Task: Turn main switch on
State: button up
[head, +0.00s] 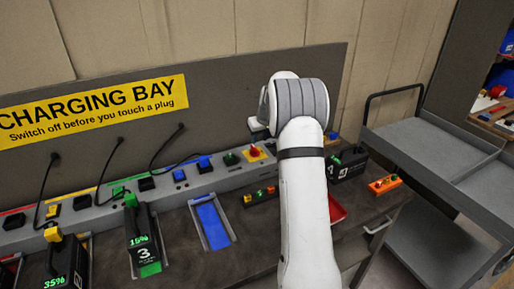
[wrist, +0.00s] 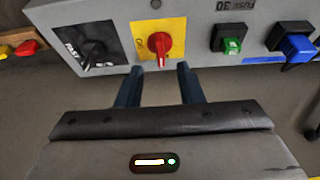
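The main switch looks to be the red rotary knob (wrist: 160,43) on a yellow plate (wrist: 172,25). The wrist view shows the panel upside down, and the knob's grip runs roughly up and down in that picture. The red knob (head: 254,151) also shows in the head view on the grey charging strip, just left of my arm. My gripper (wrist: 161,82) is open and empty. Its two dark blue fingers point at the panel, either side of the knob's line and a little short of it. In the head view my arm hides the fingers.
A black knob (wrist: 94,54) sits left of the plate in the wrist view; a green plug (wrist: 232,45) and a blue plug (wrist: 297,46) sit right. In the head view, battery 3 (head: 144,240) stands at the bench and a grey cart (head: 420,140) stands right.

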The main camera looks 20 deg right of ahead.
aim_at(256, 149)
jog(key=p+x, duration=0.2)
jog(key=x, duration=0.5)
jog(key=shift+w+f, duration=0.2)
jog(key=shift+f, duration=0.1)
